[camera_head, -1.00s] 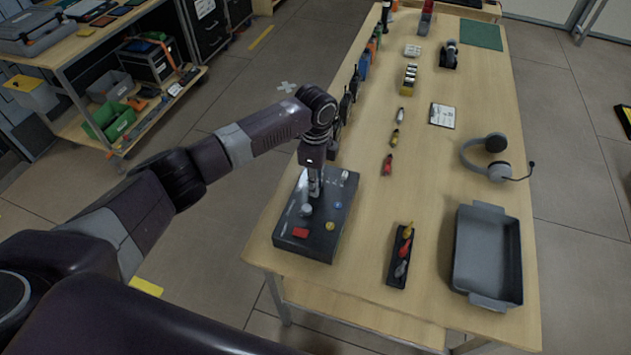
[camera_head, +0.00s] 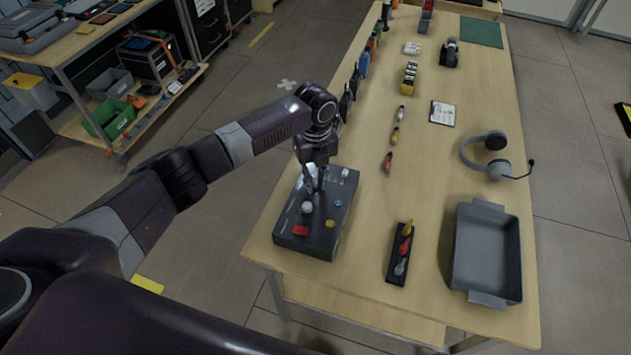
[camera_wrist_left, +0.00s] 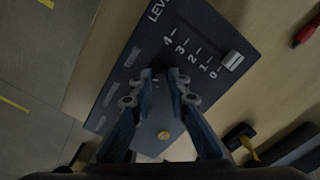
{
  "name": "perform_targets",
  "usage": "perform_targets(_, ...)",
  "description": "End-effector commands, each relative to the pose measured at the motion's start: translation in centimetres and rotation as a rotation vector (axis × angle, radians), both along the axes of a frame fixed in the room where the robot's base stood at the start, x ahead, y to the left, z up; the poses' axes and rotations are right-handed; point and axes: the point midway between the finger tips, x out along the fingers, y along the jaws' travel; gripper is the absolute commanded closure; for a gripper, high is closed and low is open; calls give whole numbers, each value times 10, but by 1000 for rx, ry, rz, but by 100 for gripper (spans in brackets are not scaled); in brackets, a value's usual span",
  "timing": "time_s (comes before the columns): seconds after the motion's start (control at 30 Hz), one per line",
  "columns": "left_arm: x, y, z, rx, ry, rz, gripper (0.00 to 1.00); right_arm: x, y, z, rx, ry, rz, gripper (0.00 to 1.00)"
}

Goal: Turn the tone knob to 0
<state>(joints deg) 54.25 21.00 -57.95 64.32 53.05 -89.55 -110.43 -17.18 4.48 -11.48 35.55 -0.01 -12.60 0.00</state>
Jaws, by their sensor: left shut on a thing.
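The dark control box (camera_head: 318,240) sits on the near left of the wooden table. My left gripper (camera_head: 313,188) points down onto its top, fingers shut on what appears to be the tone knob. That knob is hidden between the fingertips, so its pointer cannot be read. In the left wrist view, the fingertips (camera_wrist_left: 160,82) are close over the panel (camera_wrist_left: 190,25), beside a printed scale from 4 to 0. A pale cap (camera_wrist_left: 232,60) stands near the 0, apart from the fingers. My right gripper is not in view.
A white round knob (camera_head: 307,207), red button (camera_head: 300,231), yellow button (camera_head: 330,223) and blue button (camera_head: 338,203) lie close around the gripper. A black holder (camera_head: 398,268), grey tray (camera_head: 461,255) and headset (camera_head: 490,168) are to the right.

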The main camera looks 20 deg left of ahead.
Motion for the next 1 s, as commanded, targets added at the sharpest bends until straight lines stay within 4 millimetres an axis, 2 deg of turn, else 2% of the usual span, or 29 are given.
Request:
perform_targets(0.2, 2, 0, 2, -1, -4, -195, 100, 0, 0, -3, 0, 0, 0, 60)
perform_targets(0.5, 2, 0, 1, 0, -4, -396, 100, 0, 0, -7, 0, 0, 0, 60)
perform_targets(1.0, 2, 0, 2, 0, -4, -508, 100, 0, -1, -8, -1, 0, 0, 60)
